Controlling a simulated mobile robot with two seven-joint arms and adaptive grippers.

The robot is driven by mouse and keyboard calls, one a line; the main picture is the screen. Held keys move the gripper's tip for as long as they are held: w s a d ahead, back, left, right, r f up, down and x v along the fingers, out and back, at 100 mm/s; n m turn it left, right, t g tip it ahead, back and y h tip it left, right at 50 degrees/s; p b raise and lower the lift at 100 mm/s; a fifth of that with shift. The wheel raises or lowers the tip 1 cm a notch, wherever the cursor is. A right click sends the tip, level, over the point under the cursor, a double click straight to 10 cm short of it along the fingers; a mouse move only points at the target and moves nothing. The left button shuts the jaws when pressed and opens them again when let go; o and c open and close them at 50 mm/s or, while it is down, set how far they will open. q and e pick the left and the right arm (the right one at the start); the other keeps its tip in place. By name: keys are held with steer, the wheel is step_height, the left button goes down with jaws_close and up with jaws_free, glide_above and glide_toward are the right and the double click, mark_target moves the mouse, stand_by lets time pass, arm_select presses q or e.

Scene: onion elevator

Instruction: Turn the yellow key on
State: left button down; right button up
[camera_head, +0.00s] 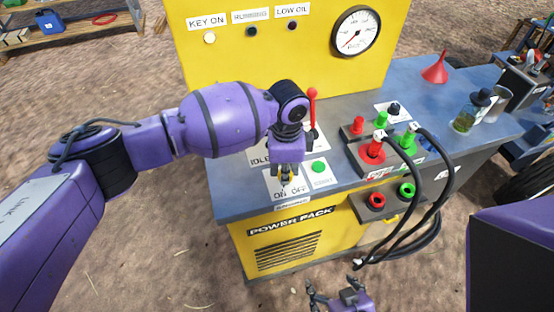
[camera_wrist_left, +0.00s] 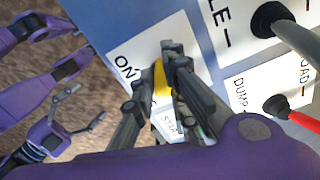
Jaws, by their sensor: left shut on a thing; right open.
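The yellow key (camera_wrist_left: 160,82) shows as a yellow strip between the fingers of my left gripper (camera_wrist_left: 170,58) in the left wrist view. This gripper is shut on it, and the fingers hide much of it. Beside it is the white ON/OFF plate (camera_wrist_left: 126,50). In the head view my left gripper (camera_head: 286,178) points down over the ON/OFF plate (camera_head: 275,187) and covers the key. My right gripper (camera_head: 338,292) is open and empty, low in front of the power pack. The KEY ON lamp (camera_head: 209,39) looks pale white.
A green button (camera_head: 318,167) and a red-knobbed lever (camera_head: 312,95) stand close by my left gripper. Red and green couplings with black hoses (camera_head: 447,190) are to the right. A red funnel (camera_head: 436,70) and a jar (camera_head: 468,115) stand farther along the blue top.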

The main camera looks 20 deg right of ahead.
arm_select(q)
steer(key=c, duration=1.8)
jaws_free()
steer(key=shift+d+r, duration=0.3)
steer(key=shift+f, duration=0.1)
arm_select(e)
steer(key=shift+s+d+f, duration=0.1)
steer(key=shift+f, duration=0.05)
steer(key=shift+s, duration=0.1)
arm_select(q)
steer(key=shift+a, duration=0.1)
step_height(320, 180, up, 12)
steer(key=shift+s, duration=0.1)
